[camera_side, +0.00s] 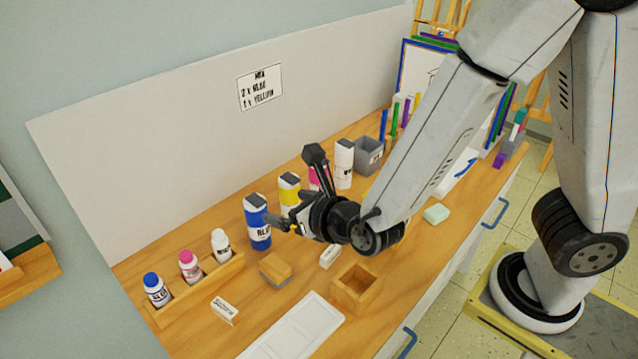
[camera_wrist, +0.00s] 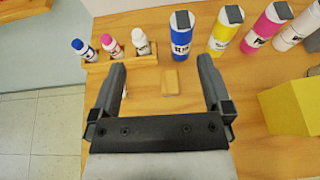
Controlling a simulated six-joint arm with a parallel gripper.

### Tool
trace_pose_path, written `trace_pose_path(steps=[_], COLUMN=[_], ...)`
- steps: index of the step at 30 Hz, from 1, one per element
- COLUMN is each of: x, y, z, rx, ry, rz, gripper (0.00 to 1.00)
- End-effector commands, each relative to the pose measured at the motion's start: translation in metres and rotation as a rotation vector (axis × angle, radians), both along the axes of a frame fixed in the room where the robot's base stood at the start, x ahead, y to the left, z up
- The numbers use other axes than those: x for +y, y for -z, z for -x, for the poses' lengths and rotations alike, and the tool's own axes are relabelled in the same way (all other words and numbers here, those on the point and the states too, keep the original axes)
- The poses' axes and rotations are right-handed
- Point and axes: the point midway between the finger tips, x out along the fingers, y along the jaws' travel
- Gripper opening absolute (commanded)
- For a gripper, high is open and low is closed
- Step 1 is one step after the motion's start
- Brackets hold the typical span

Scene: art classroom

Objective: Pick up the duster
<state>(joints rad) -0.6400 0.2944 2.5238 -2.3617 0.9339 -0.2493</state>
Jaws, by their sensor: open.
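The duster appears to be a small wooden block with a grey underside (camera_side: 275,269), lying on the table in front of the blue bottle. In the wrist view the wooden block (camera_wrist: 171,82) lies between the finger lines, a little right of centre. My gripper (camera_side: 297,190) is open and empty, above the table near the large bottles, apart from the block.
Large blue (camera_side: 257,222), yellow (camera_side: 289,188) and white (camera_side: 344,164) bottles stand behind the block. A wooden rack (camera_side: 199,290) with three small bottles is left. A wooden box (camera_side: 355,288), white tray (camera_side: 292,328) and small white blocks lie nearby. My arm hides part of the table.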

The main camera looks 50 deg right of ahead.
Motion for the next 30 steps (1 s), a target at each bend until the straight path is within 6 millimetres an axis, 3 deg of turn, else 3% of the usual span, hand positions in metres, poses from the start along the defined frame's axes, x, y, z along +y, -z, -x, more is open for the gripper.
trace_pose_path(steps=[30], x=[-0.002], y=[0.180], z=[0.001], rx=[0.004], ry=[0.006], rz=[-0.003], gripper=[1.00])
